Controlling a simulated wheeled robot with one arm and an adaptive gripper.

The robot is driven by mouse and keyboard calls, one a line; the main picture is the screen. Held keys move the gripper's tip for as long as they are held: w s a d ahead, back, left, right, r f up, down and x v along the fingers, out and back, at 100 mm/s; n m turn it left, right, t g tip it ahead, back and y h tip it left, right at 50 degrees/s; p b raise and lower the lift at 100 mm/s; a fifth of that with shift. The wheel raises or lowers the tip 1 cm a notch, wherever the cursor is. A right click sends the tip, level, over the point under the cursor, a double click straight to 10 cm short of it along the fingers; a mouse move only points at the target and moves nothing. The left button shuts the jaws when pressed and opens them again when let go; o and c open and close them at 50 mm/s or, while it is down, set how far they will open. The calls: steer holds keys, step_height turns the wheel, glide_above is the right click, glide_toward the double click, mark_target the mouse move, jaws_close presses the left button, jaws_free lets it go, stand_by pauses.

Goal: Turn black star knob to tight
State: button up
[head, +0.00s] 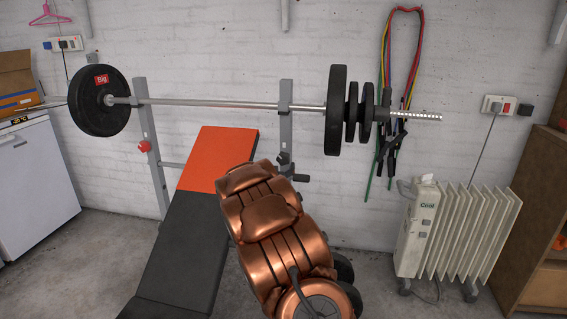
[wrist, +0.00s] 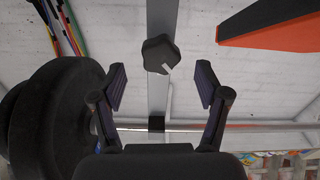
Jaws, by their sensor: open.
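The black star knob (wrist: 159,54) is on the grey metal upright (wrist: 161,18) in the wrist view, with a short white mark towards its lower right. My gripper (wrist: 160,72) is open and empty, one finger to each side of the knob in the picture. The knob appears beyond the fingertips; I see no contact. In the head view, my copper arm covers much of the area by the right upright (head: 286,130). Small dark shapes show there, and I cannot tell knob from gripper.
A barbell (head: 225,104) with black plates (head: 336,110) rests across the uprights. The orange and black bench (head: 218,158) lies left of my arm. A red knob (head: 145,147) is on the left upright. A white radiator (head: 455,230) stands to the right.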

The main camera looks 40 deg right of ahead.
mark_target(283, 161)
steer(key=x, duration=0.5)
steer(key=shift+w+d+r, duration=0.1)
steer(key=shift+w+d, duration=0.15)
steer(key=shift+d, duration=0.1)
steer(key=c, duration=1.2)
